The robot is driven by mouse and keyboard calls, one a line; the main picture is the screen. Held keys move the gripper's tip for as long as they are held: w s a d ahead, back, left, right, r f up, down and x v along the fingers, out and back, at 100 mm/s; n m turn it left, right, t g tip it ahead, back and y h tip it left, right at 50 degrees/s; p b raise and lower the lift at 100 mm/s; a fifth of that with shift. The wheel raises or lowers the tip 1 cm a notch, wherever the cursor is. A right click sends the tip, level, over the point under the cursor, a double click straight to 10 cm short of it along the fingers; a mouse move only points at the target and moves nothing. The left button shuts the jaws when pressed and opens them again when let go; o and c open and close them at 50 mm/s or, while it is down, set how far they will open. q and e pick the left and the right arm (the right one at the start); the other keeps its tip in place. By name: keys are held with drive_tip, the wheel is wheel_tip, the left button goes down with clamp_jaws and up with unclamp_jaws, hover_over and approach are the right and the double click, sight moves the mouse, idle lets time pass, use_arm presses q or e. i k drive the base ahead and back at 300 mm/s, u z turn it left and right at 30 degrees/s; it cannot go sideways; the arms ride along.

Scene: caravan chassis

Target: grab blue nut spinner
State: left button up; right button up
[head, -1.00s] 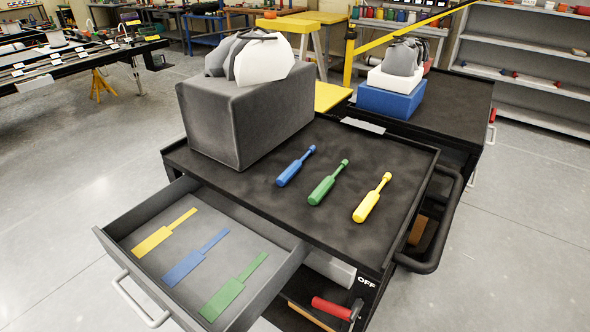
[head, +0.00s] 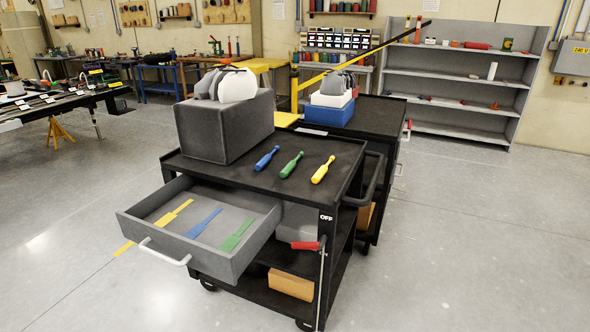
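The blue nut spinner (head: 267,158) lies on the black top of the tool cart (head: 249,172), just right of a large grey box. A green nut spinner (head: 291,165) and a yellow nut spinner (head: 323,170) lie to its right in a row. The open grey drawer (head: 262,241) sticks out at the cart's front left. In it are flat yellow (head: 174,212), blue (head: 204,222) and green (head: 236,234) tool-shaped markings. Neither of my grippers shows in the head view.
The grey box (head: 213,132) on the cart's left bears white and grey rounded items. A second black cart (head: 377,118) with a blue box (head: 330,115) stands behind. A handle (head: 375,181) juts from the cart's right side. Floor (head: 460,240) is clear in front and to the right.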

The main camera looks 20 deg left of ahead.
sight(259, 166)
drive_tip(key=z, duration=0.4)
drive_tip(key=i, duration=1.45)
drive_tip(key=u, duration=0.65)
